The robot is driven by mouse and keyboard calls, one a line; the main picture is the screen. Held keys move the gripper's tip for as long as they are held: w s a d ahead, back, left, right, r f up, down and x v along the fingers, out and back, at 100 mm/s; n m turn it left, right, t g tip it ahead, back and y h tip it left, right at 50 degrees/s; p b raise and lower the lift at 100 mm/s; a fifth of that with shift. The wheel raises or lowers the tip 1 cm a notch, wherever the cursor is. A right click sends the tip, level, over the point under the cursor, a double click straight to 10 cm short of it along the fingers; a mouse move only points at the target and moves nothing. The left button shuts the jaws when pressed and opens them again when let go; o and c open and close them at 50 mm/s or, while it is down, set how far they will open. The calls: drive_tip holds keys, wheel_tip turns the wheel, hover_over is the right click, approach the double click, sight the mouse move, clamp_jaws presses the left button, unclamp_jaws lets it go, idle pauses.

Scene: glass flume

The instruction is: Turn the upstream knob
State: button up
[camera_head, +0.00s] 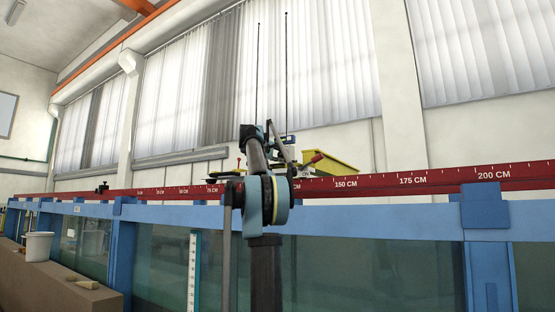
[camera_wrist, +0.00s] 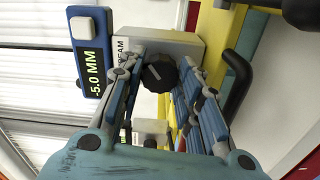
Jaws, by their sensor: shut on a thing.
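The black round knob (camera_wrist: 160,74) with a pale pointer line sits on the face of a light grey box (camera_wrist: 182,44) in the wrist view. The visible end of the box's label reads "EAM"; the rest is hidden. My gripper (camera_wrist: 166,70) has its blue-and-grey fingers on either side of the knob and is shut on it. A blue display (camera_wrist: 90,52) beside the box reads -5.0 MM. In the head view my arm hides the knob, and my gripper (camera_head: 283,148) is small above the red rail.
A red scale rail (camera_head: 400,184) runs along the blue flume frame (camera_head: 380,224) over glass walls. A yellow part (camera_head: 335,165) stands behind my arm. A black bent handle (camera_wrist: 238,85) is right of the gripper in the wrist view. A white bucket (camera_head: 38,246) stands on a ledge at left.

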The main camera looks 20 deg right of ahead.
drive_tip(key=n, duration=0.4)
drive_tip(key=shift+w+a+n, duration=0.1)
drive_tip(key=shift+n, duration=0.2)
drive_tip(key=n, duration=0.4)
drive_tip(key=shift+f, duration=0.15)
idle(0.3)
drive_tip(key=o, duration=1)
drive_tip(key=shift+o, duration=0.2)
drive_tip(key=shift+n, duration=0.3)
drive_tip(key=v, duration=1.2)
